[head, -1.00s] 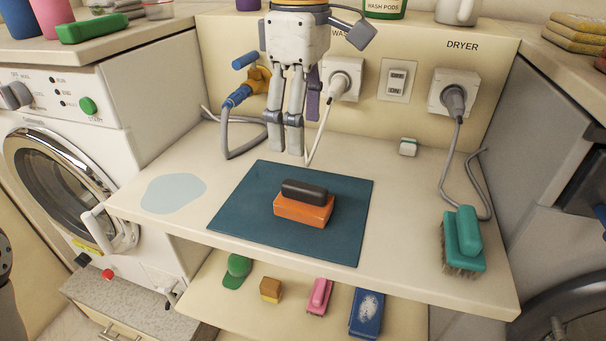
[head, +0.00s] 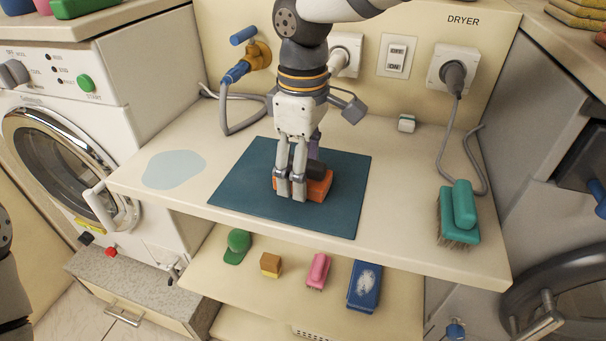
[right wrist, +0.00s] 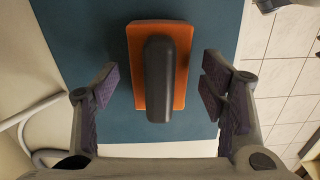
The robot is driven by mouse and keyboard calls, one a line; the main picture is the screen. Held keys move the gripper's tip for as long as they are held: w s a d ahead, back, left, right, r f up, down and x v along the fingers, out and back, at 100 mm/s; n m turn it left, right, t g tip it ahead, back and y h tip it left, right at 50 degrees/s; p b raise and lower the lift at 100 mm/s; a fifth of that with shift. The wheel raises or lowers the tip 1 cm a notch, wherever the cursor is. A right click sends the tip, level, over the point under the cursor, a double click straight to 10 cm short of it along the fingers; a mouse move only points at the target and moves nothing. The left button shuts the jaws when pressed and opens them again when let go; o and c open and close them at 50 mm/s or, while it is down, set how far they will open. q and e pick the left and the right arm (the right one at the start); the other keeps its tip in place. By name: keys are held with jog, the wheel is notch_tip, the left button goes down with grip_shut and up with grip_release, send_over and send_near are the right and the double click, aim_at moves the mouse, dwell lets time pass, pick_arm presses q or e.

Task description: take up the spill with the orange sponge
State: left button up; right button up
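The orange sponge (head: 319,187) with a dark grip on top lies on a dark teal mat (head: 240,190) on the counter. The spill (head: 174,169) is a pale blue patch on the counter, left of the mat. My right gripper (head: 290,188) points down at the sponge and partly hides it in the head view. In the right wrist view the sponge (right wrist: 177,75) and its dark grip (right wrist: 158,80) lie between and ahead of the two open fingers, with gaps on both sides. My left gripper is out of view.
A teal brush (head: 459,215) stands at the counter's right. A shelf below holds a green brush (head: 237,246), a yellow block (head: 271,264), a pink brush (head: 318,271) and a blue item (head: 364,286). A grey cord and hose lie along the back wall. The counter around the spill is clear.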

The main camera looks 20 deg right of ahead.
jog(key=c, duration=0.9)
jog(key=shift+c, duration=0.2)
jog(key=shift+r, duration=0.55)
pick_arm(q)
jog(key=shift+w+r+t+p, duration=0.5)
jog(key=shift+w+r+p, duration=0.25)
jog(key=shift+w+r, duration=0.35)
pick_arm(e)
jog(key=s+a+r, duration=0.9)
jog(key=s+r, duration=0.1)
jog(key=r, duration=0.2)
jog(key=shift+a, duration=0.4)
